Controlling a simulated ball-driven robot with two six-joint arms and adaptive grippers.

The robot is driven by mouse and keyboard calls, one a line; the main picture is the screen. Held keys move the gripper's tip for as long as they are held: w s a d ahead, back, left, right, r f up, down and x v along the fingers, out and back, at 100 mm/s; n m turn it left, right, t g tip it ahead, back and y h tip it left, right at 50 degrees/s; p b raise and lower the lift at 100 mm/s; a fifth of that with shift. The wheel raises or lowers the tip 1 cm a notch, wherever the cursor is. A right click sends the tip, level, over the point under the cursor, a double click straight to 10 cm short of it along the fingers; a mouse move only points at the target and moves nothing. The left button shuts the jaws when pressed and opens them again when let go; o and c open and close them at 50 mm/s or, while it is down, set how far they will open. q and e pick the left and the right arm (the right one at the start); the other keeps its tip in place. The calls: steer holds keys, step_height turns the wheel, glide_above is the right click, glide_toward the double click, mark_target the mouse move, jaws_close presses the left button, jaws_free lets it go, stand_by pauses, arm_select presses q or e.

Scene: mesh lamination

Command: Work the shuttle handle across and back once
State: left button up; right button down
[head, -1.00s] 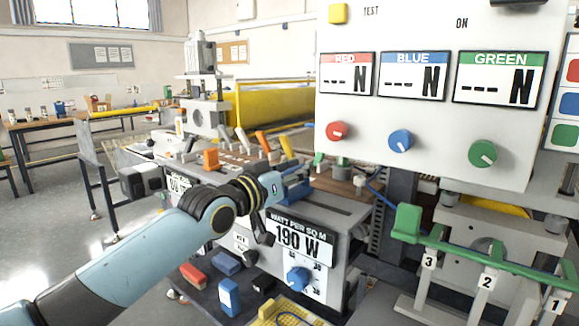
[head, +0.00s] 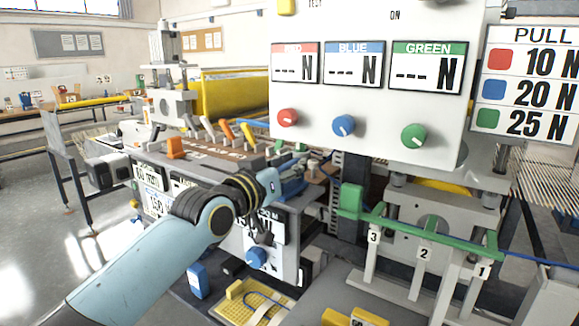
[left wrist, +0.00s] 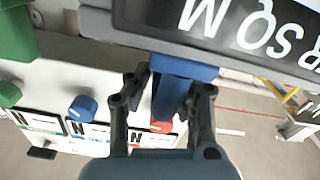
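My left gripper (head: 284,186) is at the handle. In the left wrist view the blue handle (left wrist: 172,92) lies between the two dark fingers of my left gripper (left wrist: 167,88), which appear closed on its sides. The gripper partly hides the handle and the sign in the head view. My right gripper is in neither view.
A white panel (head: 365,112) with red, blue and green knobs stands above and right. A green bar (head: 420,224) on numbered posts is at the right. A yellow pegboard tray (head: 238,303) lies low in front. Orange levers (head: 227,130) stand on the machine behind.

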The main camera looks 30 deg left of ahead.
arm_select(q)
steer(key=o, duration=0.4)
steer(key=shift+d+f, duration=0.15)
steer(key=shift+d, duration=0.15)
steer(key=shift+c, duration=0.2)
steer(key=shift+s+a, duration=0.15)
steer(key=shift+s, duration=0.2)
steer(key=s, duration=1.1)
steer(key=shift+a, duration=0.4)
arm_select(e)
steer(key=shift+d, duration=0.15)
arm_select(q)
steer(key=shift+s, duration=0.1)
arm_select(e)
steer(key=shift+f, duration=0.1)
